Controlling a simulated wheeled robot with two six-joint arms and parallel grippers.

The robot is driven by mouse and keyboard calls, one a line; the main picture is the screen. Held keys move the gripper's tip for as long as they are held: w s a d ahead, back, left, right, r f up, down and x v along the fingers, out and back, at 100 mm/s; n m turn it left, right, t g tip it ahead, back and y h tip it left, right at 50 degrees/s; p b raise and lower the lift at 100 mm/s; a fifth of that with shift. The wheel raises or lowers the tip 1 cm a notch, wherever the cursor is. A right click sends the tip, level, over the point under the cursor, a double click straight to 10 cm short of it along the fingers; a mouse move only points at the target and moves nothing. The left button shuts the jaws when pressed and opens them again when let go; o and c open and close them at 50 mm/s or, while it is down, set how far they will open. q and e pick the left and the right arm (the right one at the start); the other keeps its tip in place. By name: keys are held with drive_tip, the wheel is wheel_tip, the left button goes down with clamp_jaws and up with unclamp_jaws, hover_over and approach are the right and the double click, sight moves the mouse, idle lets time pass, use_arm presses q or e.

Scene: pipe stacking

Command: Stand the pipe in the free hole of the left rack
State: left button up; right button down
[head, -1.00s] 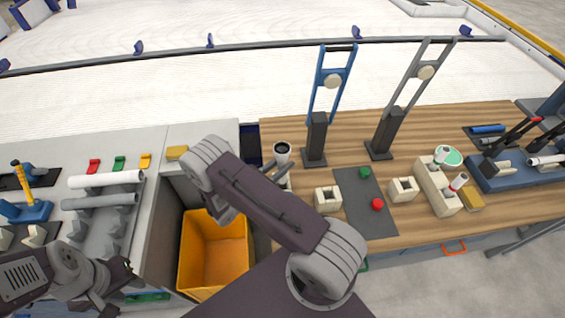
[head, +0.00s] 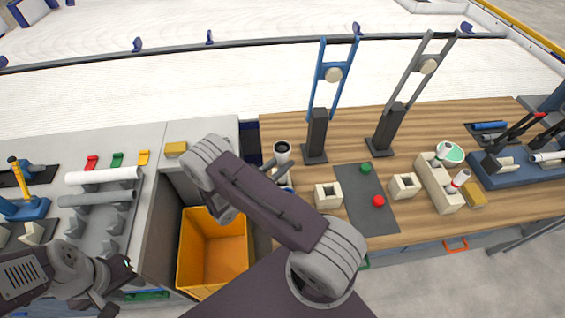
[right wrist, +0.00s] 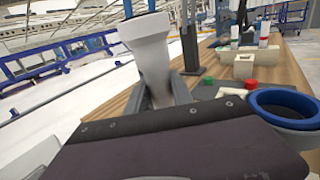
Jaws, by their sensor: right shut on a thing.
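A white pipe with a dark open top (head: 282,149) stands roughly upright beside my right forearm. In the right wrist view the pipe (right wrist: 147,45) is between the fingers of my right gripper (right wrist: 158,95), which is shut on it. The pipe's lower end is hidden. A blue-rimmed round opening (right wrist: 288,105) is close by on the right, and my arm mostly covers it in the head view. I cannot tell for sure which holder is the left rack. My left gripper (head: 115,287) hangs at the lower left, apparently open and empty.
Two beige square blocks with holes (head: 328,197) (head: 404,187) stand on the wooden table. A longer beige block (head: 438,186) holds white pipes. Blue and grey tall stands (head: 317,135) (head: 389,130) rise behind. An orange bin (head: 213,252) is below on the left.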

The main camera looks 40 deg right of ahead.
drive_tip(key=shift+f, duration=0.25)
drive_tip(key=shift+f+b, duration=0.2)
drive_tip(key=shift+b, duration=0.1)
drive_tip(key=shift+f+b, duration=2.9)
drive_tip(key=shift+f, duration=0.5)
drive_tip(key=c, duration=1)
unclamp_jaws()
drive_tip(key=shift+c, duration=0.2)
drive_tip(key=shift+a, duration=0.1)
